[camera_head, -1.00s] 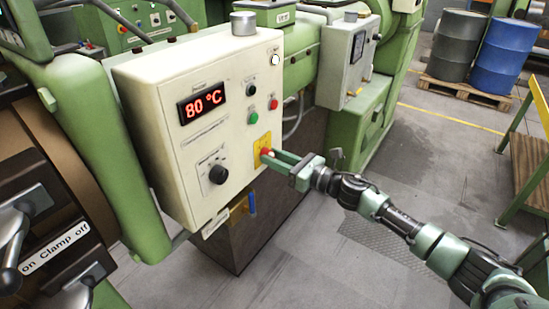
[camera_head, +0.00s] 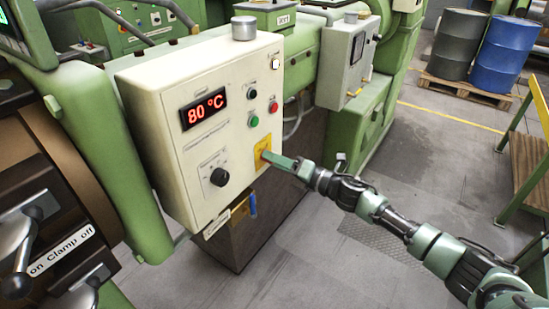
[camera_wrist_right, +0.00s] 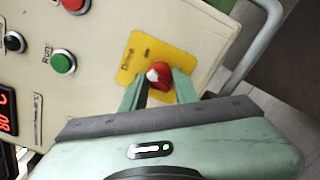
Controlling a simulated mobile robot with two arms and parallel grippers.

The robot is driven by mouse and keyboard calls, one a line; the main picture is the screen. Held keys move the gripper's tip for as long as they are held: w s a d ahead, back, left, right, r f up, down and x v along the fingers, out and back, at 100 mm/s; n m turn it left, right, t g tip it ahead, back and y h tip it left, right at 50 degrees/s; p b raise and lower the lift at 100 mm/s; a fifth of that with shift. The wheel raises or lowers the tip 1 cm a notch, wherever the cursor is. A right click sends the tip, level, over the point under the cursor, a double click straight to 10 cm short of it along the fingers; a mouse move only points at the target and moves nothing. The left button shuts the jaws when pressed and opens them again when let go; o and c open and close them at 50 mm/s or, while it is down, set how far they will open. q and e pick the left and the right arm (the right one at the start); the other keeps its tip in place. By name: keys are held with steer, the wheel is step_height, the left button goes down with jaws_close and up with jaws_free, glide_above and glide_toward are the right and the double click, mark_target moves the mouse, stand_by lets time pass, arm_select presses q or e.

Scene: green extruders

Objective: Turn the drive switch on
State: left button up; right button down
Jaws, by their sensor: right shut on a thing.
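The drive switch (camera_wrist_right: 161,72) is a red knob with a white mark, on a yellow plate (camera_wrist_right: 133,58) in the right wrist view. In the head view the yellow plate (camera_head: 261,150) is at the lower right of the cream control panel (camera_head: 216,143), and the knob is mostly hidden by my fingers. My right gripper (camera_head: 271,157) is at the plate with one finger on each side of the knob, shut on it; the fingers also show in the right wrist view (camera_wrist_right: 159,84). My left gripper is not in view.
A black dial (camera_head: 218,177), a red 80 °C display (camera_head: 203,109), a green button (camera_head: 254,121) and a red button (camera_head: 273,107) are on the same panel. A green machine stands behind. Grey floor (camera_head: 330,255) is clear below my right arm.

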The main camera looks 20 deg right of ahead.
steer(key=shift+r+m+p, duration=0.1)
steer(key=shift+m+p, duration=0.25)
steer(key=shift+m, duration=0.95)
steer(key=c, duration=1.1)
jaws_free()
steer(key=b+v, duration=0.2)
steer(key=v, duration=0.6)
steer(key=shift+b, duration=0.35)
steer(key=shift+w, duration=0.1)
